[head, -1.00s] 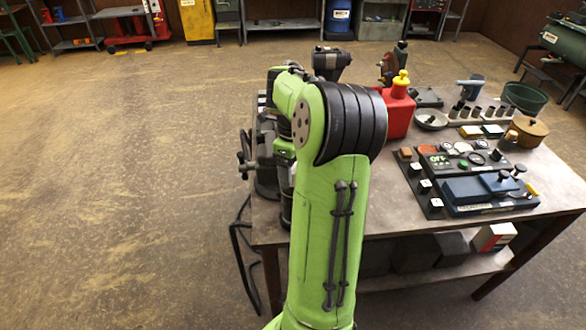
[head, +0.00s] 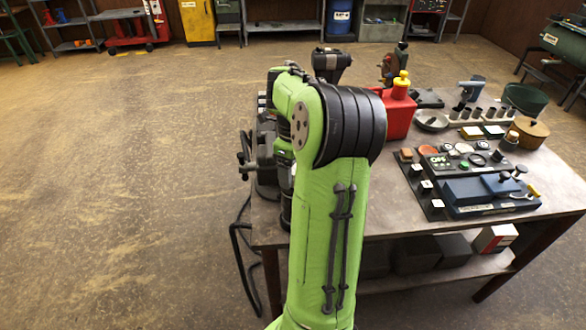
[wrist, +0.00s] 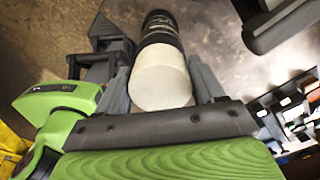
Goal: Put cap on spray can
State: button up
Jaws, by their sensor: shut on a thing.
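In the wrist view, my gripper (wrist: 157,64) is shut with one grey finger on each side of a white cap (wrist: 160,82). The cap's round, flat end faces the camera. The dark spray can (wrist: 161,30), with a pale label band, lies directly beyond the cap and in line with it. I cannot tell whether the cap is seated on the can or only resting against it. In the head view my green arm hides the gripper, cap and can.
Open floor lies left of the bench.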

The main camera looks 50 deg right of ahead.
jog(key=shift+f+b, duration=0.55)
jog(key=shift+f, duration=0.05)
jog(key=o, duration=0.7)
jog(key=shift+r, duration=0.1)
notch_tip(320, 180, up, 11)
jog(key=p, duration=0.8)
jog(key=shift+r, duration=0.1)
